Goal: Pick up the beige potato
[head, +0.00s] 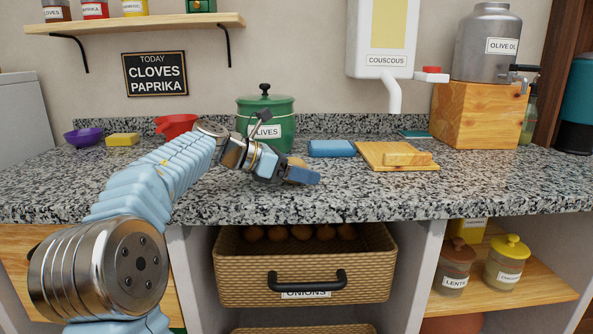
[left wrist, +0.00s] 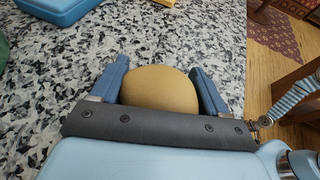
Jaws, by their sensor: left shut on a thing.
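The beige potato (left wrist: 162,90) sits between the two blue fingers of my left gripper (left wrist: 163,88) in the left wrist view, with a finger against each side. In the head view my left gripper (head: 297,174) is over the speckled counter (head: 200,200), and a small part of the potato (head: 297,161) shows behind the fingers. The gripper is shut on the potato. I cannot tell whether the potato touches the counter. My right gripper is not in view.
A green olives pot (head: 265,110) stands behind my left gripper. A blue box (head: 331,148) and a wooden board (head: 375,158) lie to its right. A couscous dispenser (head: 380,45) hangs above. An open onions basket (head: 250,285) is below the counter edge.

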